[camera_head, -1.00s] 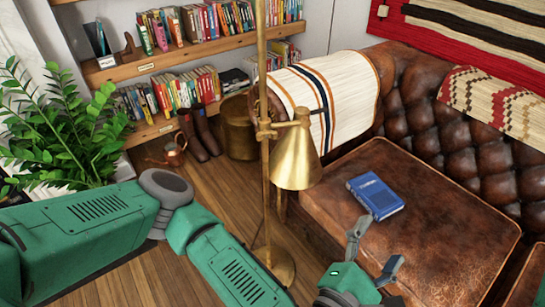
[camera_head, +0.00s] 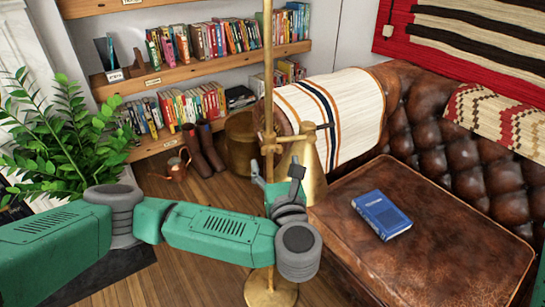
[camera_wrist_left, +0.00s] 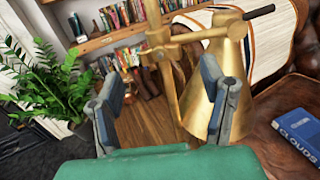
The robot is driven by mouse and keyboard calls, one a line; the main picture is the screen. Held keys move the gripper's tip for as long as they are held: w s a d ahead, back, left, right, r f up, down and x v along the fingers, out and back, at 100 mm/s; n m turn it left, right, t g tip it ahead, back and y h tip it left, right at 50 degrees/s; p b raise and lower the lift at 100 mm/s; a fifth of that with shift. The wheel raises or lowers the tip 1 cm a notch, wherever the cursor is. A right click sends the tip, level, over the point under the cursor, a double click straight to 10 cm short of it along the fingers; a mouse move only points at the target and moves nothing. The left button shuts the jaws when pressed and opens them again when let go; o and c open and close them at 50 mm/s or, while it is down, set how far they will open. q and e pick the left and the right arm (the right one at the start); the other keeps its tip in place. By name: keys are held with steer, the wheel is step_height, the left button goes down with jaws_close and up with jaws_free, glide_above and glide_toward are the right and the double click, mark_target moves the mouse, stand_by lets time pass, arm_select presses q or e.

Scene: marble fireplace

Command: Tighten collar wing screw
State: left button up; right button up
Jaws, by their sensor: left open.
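The brass floor lamp (camera_head: 268,75) stands in front of the sofa, its pole upright. Its collar (camera_head: 271,144) sits on the pole and carries a side rod with a dark end (camera_head: 325,126) and the cone shade (camera_head: 312,170). The collar also shows in the left wrist view (camera_wrist_left: 157,42); I cannot clearly make out the wing screw. My left gripper (camera_head: 277,172) is open and empty, just below the collar near the pole and shade. In the left wrist view its fingers (camera_wrist_left: 162,98) are spread, with the pole and shade seen between them. My right gripper is not in view.
A brown leather sofa (camera_head: 430,245) with a blue book (camera_head: 381,215) is on the right. A leafy plant (camera_head: 65,145) stands at the left. Bookshelves (camera_head: 190,60), boots (camera_head: 204,150), a copper can (camera_head: 174,165) and a brass bin (camera_head: 240,142) lie behind.

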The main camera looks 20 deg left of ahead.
mark_target(273, 153)
arm_select(q)
steer(key=b+x, duration=0.1)
steer(key=x, duration=0.2)
steer(key=shift+w+a, duration=0.15)
steer(key=shift+w, duration=0.15)
steer(key=shift+w+a+b, duration=0.2)
steer(key=shift+w+b, duration=0.15)
steer(key=shift+w, duration=0.2)
steer(key=c, duration=1.2)
